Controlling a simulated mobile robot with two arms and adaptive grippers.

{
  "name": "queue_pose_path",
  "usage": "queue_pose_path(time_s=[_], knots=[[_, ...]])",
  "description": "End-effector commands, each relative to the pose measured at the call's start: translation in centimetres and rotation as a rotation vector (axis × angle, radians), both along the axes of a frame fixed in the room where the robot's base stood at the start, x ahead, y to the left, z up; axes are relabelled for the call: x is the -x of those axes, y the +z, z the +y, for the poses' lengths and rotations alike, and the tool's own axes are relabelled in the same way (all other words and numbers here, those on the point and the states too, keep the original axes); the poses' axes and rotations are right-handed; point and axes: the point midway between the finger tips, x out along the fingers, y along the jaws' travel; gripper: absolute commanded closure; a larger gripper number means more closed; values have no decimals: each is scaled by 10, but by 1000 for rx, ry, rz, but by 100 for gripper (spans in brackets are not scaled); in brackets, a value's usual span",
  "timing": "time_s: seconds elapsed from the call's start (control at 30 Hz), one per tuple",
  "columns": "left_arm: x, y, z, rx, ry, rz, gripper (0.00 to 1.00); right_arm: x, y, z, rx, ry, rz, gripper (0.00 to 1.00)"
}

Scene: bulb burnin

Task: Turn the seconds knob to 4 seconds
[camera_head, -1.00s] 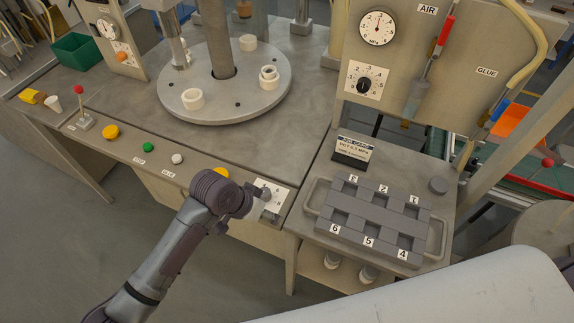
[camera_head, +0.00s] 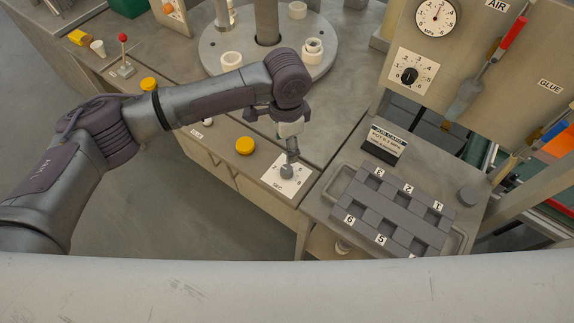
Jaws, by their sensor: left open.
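The seconds knob (camera_head: 286,172) is a small grey knob on a white dial plate (camera_head: 271,181) marked SEC, on the sloping front edge of the bench. My left gripper (camera_head: 289,158) points down from above, with its fingertips at or just above the knob. It is open; whether the fingers touch the knob I cannot tell. The fingers and knob partly hide the dial, and its numbers are too small to read, so the setting is unclear. My right gripper is not in view.
A yellow button (camera_head: 245,146) sits left of the dial. A grey tray (camera_head: 397,217) with numbered pockets and a job card (camera_head: 384,143) stand to the right. A round turntable (camera_head: 226,76) with white rings is behind. Another black knob (camera_head: 409,76) is on the upright panel.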

Motion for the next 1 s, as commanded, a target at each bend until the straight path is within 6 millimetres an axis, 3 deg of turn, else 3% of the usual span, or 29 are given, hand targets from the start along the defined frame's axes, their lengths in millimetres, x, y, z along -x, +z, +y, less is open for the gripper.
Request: queue_pose_path(time_s=[0.3, 0.5, 0.7, 1.0], knots=[[1, -67, 0, -2, 3, 2, 36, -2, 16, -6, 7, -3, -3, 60], [0, -99, 0, 0, 2, 1, 36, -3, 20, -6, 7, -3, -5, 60], [1, -113, 0, 1, 0, 1, 36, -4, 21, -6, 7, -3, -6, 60], [0, -115, 0, 1, 0, 0, 40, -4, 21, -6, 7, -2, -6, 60]])
